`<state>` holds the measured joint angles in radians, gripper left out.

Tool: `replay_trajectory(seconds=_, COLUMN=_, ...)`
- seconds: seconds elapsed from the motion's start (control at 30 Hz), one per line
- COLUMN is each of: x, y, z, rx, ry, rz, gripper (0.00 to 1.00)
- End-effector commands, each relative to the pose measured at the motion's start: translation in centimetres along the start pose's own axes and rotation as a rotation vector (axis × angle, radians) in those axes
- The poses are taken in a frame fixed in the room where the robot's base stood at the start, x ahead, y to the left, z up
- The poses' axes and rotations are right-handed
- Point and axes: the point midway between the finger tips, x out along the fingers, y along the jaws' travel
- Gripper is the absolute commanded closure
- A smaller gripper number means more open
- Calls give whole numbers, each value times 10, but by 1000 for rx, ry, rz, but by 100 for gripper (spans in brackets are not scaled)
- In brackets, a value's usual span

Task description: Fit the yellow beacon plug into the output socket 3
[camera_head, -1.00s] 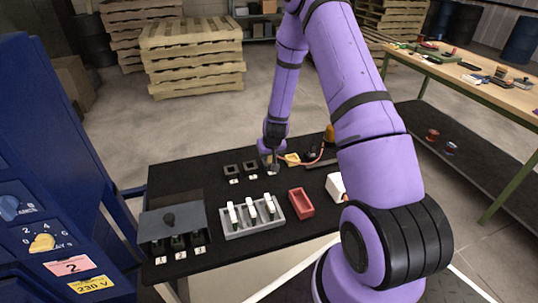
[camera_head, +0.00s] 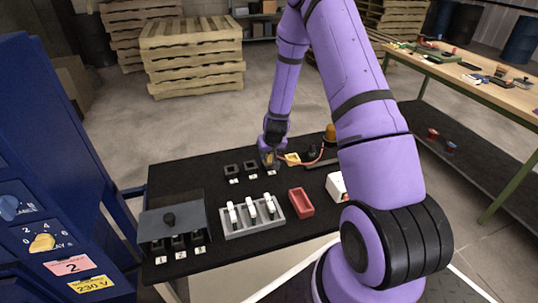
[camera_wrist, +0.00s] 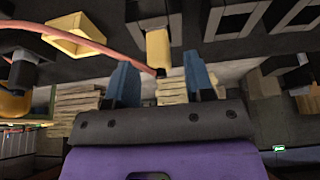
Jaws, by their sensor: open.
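The yellow beacon plug (camera_wrist: 158,48) shows in the wrist view between and beyond my gripper's blue fingers. Its far end is within the dark frame of output socket 3 (camera_wrist: 138,24); how deep it sits cannot be told. The red cable (camera_wrist: 115,48) runs to the plug's near end. My gripper (camera_wrist: 162,82) is open, with a gap between each finger and the plug. In the head view my gripper (camera_head: 269,160) is above the socket row's right end, just behind the label 3, and hides most of that socket.
Two empty dark sockets (camera_head: 232,170) stand left of my gripper. An open yellow holder (camera_head: 292,159) and the orange beacon (camera_head: 330,133) are to its right. A grey rack with white-topped plugs (camera_head: 233,233) and a red tray (camera_head: 292,198) are nearer.

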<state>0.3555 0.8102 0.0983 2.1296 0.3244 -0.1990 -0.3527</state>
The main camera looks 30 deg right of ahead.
Motion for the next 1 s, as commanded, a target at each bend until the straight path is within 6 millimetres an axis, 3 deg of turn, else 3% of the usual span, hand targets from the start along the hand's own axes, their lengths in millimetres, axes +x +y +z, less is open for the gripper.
replay_trajectory(seconds=0.5, x=-83, y=0, z=-1, rx=0, ry=2, rz=0, gripper=52)
replay_trajectory(seconds=0.87, x=-111, y=-2, z=-2, rx=-3, ry=4, rz=-4, gripper=52)
replay_trajectory(seconds=1.0, x=-143, y=-13, z=-10, rx=-20, ry=14, rz=-23, gripper=52)
